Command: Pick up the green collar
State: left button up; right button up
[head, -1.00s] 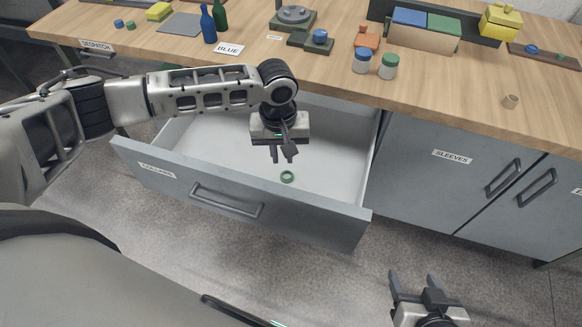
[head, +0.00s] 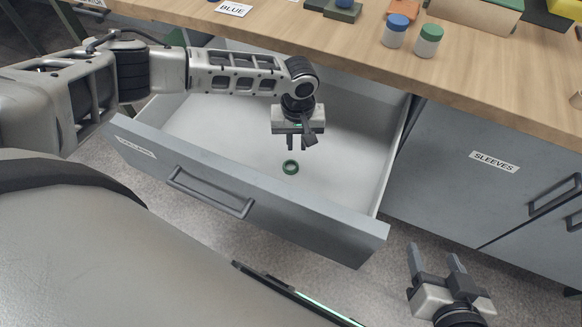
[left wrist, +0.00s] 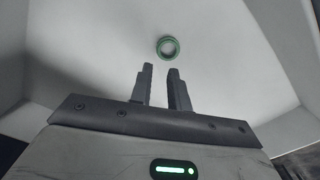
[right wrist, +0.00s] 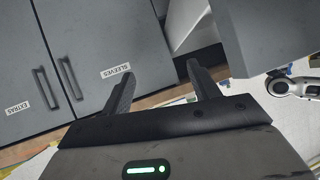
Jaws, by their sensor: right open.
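The green collar (head: 291,173) is a small ring lying flat on the white floor of the open drawer (head: 280,222). My left gripper (head: 297,148) points down inside the drawer, above the collar and apart from it. Its fingers are separated and empty. In the left wrist view the collar (left wrist: 159,48) lies just beyond the fingertips (left wrist: 160,68), slightly right of the middle of the gap. My right gripper (head: 433,250) is open and empty, outside the drawer near its right front corner.
The drawer's walls surround my left gripper, and the wooden worktop (head: 350,50) overhangs its back. A blue-capped jar (head: 394,36) and a green-capped jar (head: 427,44) stand near the worktop edge. The cabinet labelled SLEEVES (head: 494,162) is shut. The rest of the visible drawer floor looks empty.

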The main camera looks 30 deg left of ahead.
aim_at(297, 165)
pick_arm(q)
notch_tip(297, 165, down, 9)
jog(key=shift+d+r+b, duration=0.15)
jog(key=shift+b, duration=0.95)
grip_shut()
